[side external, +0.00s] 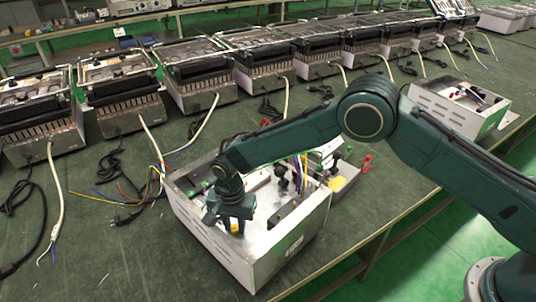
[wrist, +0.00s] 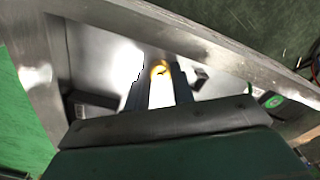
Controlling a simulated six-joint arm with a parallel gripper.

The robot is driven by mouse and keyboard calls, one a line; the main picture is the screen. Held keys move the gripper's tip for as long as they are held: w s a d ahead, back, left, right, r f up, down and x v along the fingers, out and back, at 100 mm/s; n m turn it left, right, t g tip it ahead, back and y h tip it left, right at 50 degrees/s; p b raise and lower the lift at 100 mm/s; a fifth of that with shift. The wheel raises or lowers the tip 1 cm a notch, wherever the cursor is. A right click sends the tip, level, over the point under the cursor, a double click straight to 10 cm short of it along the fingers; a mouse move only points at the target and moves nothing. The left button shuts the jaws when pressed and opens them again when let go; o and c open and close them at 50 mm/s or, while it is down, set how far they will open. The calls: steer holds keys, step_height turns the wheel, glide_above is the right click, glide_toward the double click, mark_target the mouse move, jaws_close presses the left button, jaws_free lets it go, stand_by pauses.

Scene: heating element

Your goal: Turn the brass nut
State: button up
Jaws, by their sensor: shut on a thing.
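The brass nut (wrist: 160,70) shows in the wrist view as a yellow, ring-like piece at the tips of my gripper. In the side external view a small yellow spot of it (side external: 235,228) shows just below the jaws. My gripper (side external: 236,222) points down into the open metal box (side external: 284,252), near its front left wall. In the wrist view my gripper (wrist: 161,78) has its two dark fingers on either side of the nut, shut on it. The nut's lower part and its seat are hard to make out because of glare.
The box's metal walls stand close around my gripper. Coloured wires (side external: 130,192) and a black plug lie left of the box. A grey tray (side external: 343,178) with small parts sits at its right. A row of heater units (side external: 205,75) lines the bench behind.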

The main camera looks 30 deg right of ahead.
steer(key=n, duration=1.2)
steer(key=shift+n, duration=0.3)
steer(key=n, duration=1.2)
steer(key=o, duration=1)
steer(key=shift+r, duration=0.15)
